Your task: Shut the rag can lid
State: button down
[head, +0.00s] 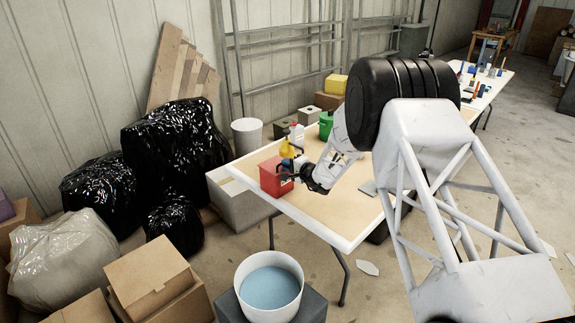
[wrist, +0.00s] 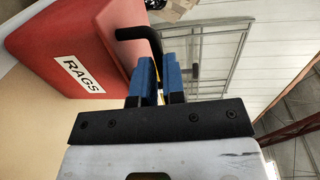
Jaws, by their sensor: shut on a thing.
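The red rag can (head: 272,177) stands at the near left end of the table. In the wrist view the can (wrist: 60,35) fills the upper left, with a white RAGS label (wrist: 84,74) on its side. A bent black handle (wrist: 140,33) stands out beside the can and runs to my blue fingers. My gripper (head: 298,170) is at the can's right side. In the wrist view my gripper (wrist: 158,66) is shut on the black handle; the fingers hide part of the grip. I cannot tell how far the lid is open.
The table (head: 325,215) has bare room in front of and right of the can. A yellow container (head: 287,147), a white bottle (head: 297,133) and a green can (head: 326,124) stand behind it. A blue-filled bucket (head: 269,288) stands below the table's near side.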

jog(key=shift+s+f, duration=0.1)
jog(key=shift+f, duration=0.25)
jog(key=c, duration=1.5)
grip_release()
jog(key=shift+o, duration=0.2)
jog(key=shift+d+r, duration=0.1)
jog(key=f+v, duration=0.1)
jog(key=v, duration=0.6)
jog(key=shift+s+d+r, duration=0.2)
jog(key=shift+s+r, duration=0.1)
jog(key=shift+r, duration=0.25)
jog(key=shift+r, duration=0.1)
